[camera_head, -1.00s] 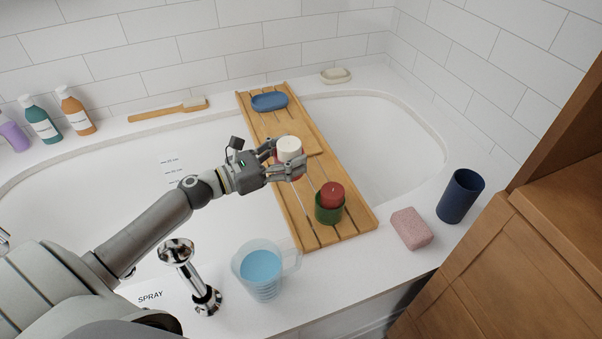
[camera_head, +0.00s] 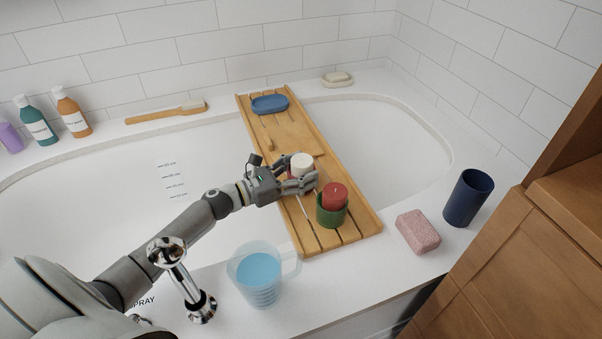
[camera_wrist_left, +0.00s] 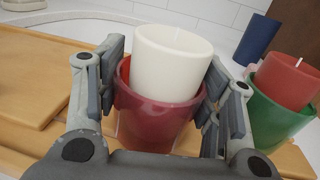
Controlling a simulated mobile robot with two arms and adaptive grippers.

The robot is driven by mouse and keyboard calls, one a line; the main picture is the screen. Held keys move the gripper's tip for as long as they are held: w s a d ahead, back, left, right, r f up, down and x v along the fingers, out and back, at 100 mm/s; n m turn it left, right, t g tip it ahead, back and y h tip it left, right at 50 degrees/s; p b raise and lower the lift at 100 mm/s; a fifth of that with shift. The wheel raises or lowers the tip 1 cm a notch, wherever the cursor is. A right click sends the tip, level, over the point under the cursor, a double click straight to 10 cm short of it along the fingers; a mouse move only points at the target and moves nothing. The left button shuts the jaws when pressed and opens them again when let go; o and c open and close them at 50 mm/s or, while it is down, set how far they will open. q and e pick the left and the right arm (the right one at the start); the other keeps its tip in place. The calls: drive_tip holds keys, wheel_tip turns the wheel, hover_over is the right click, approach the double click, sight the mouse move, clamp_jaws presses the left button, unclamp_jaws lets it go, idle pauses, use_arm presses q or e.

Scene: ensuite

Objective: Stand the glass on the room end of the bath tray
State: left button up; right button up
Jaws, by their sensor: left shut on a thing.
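A dark red translucent glass (camera_wrist_left: 155,112) with a white candle (camera_wrist_left: 172,62) in it sits between the fingers of my left gripper (camera_wrist_left: 160,100), which is shut on the glass from both sides. In the head view, my left gripper (camera_head: 300,180) holds it at the middle of the wooden bath tray (camera_head: 290,132); the white candle (camera_head: 302,161) shows, and the glass is mostly hidden by the fingers. I cannot tell whether its base touches the tray. A green glass (camera_head: 331,214) with a red candle (camera_head: 335,193) stands near the tray's room end, close beside. My right gripper is not in view.
A blue dish (camera_head: 270,103) lies at the tray's wall end. A jug of blue water (camera_head: 258,275), chrome spray fitting (camera_head: 170,252), pink sponge (camera_head: 418,231) and navy cup (camera_head: 468,197) stand on the near rim. The tray end beyond the green glass has narrow bare slats.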

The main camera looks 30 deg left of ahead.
use_arm(q)
drive_tip(key=o, duration=1.1)
drive_tip(key=shift+r, duration=0.15)
drive_tip(key=p+v, duration=0.1)
drive_tip(key=v, duration=1.1)
drive_tip(key=shift+s+p, duration=0.1)
drive_tip(key=shift+p, duration=0.2)
